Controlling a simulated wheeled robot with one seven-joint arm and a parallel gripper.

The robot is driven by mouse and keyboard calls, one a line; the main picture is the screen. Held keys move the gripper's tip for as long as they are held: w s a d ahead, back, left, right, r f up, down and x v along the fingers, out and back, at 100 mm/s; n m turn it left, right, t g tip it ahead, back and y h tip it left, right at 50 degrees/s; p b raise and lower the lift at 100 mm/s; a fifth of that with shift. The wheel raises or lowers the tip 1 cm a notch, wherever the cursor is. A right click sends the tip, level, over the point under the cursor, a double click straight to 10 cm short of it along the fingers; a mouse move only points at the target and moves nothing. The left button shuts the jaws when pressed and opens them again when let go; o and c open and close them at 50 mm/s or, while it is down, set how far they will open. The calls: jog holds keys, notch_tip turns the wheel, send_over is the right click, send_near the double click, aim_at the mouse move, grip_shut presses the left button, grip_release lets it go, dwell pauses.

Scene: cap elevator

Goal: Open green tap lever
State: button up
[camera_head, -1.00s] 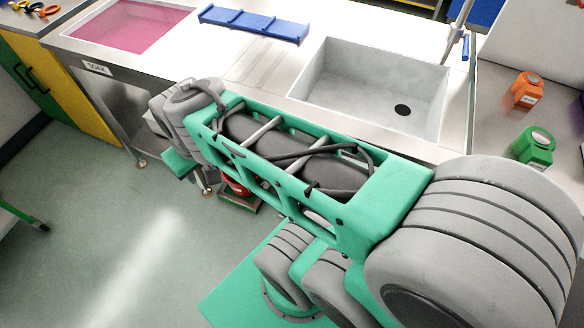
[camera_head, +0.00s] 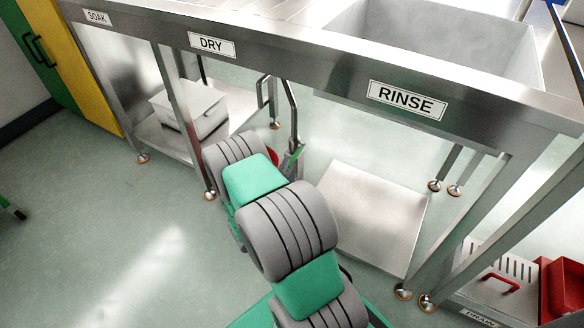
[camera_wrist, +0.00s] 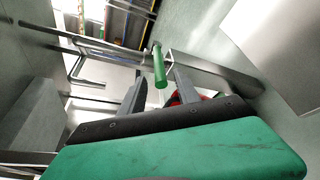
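The green tap lever (camera_wrist: 160,68) shows in the wrist view as a short green cylinder at the end of a thin metal part. My gripper (camera_wrist: 159,72) is open, with one dark finger on each side of the lever in the picture. I cannot tell whether the lever lies between the fingers or just beyond them. No contact shows. In the head view my arm reaches low under the bench, near a bent metal pipe (camera_head: 292,108). There my gripper is mostly hidden behind my arm, and the lever cannot be made out clearly.
A red part (camera_wrist: 178,98) lies behind the right finger. The steel bench (camera_head: 300,68) carries SOAK, DRY and RINSE labels. A white bin (camera_head: 190,110) stands on a low shelf to the left. Bench legs and a lower metal panel (camera_head: 375,215) flank my arm. Open floor lies left.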

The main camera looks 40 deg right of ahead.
aim_at(291, 164)
jog(key=b+x, duration=0.1)
jog(key=x, duration=0.4)
jog(key=shift+w+d, duration=0.2)
jog(key=shift+d, duration=0.15)
grip_shut()
dwell(1.0)
